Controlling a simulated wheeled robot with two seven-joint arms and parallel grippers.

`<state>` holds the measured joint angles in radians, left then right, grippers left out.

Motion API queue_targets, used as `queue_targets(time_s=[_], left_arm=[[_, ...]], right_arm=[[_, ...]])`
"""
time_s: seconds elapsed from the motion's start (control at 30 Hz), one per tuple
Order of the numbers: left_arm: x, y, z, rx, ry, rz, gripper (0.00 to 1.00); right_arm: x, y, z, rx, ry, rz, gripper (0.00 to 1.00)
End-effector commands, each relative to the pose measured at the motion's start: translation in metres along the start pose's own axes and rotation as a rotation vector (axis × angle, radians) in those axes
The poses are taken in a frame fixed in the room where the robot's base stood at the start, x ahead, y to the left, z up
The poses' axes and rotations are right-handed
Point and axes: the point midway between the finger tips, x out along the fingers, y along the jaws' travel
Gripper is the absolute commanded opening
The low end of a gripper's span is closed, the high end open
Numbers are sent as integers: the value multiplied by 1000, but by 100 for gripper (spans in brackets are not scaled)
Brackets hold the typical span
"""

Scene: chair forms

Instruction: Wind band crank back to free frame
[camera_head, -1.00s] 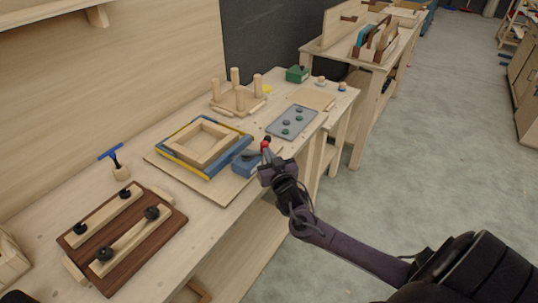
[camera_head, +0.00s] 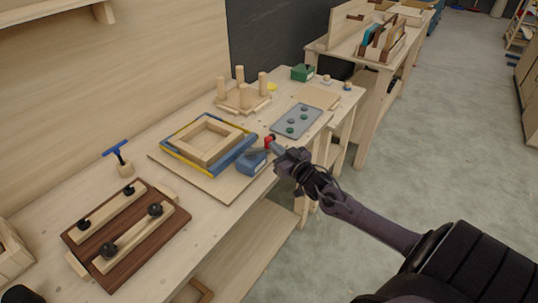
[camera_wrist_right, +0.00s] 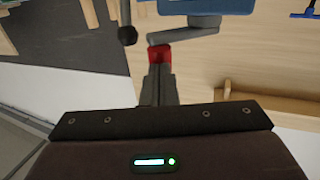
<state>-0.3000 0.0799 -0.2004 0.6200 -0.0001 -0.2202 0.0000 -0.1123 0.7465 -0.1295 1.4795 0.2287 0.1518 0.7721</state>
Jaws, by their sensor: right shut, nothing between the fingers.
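The light wooden frame (camera_head: 207,140) lies flat on a board, with a blue and yellow band clamp (camera_head: 166,151) around its outside. The clamp's blue crank housing (camera_head: 251,162) sits at the frame's near right corner; it also shows in the right wrist view (camera_wrist_right: 205,5). My left gripper is out of view.
A dark board with clamping bars (camera_head: 128,233) and a blue-handled tool (camera_head: 118,157) lie to the left. A grey tray (camera_head: 297,120), a pegged wooden piece (camera_head: 243,97) and a green box (camera_head: 302,73) stand farther back. Open floor lies right of the bench.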

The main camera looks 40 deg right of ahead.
Motion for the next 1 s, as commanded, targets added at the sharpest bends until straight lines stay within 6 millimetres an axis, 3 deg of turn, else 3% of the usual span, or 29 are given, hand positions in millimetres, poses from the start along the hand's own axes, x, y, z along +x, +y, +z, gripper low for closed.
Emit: queue_targets(time_s=[0.17,1.0], left_arm=[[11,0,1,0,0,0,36],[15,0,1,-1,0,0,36]], right_arm=[[8,9,1,-3,2,-111,0],[16,14,0,0,1,-108,0]])
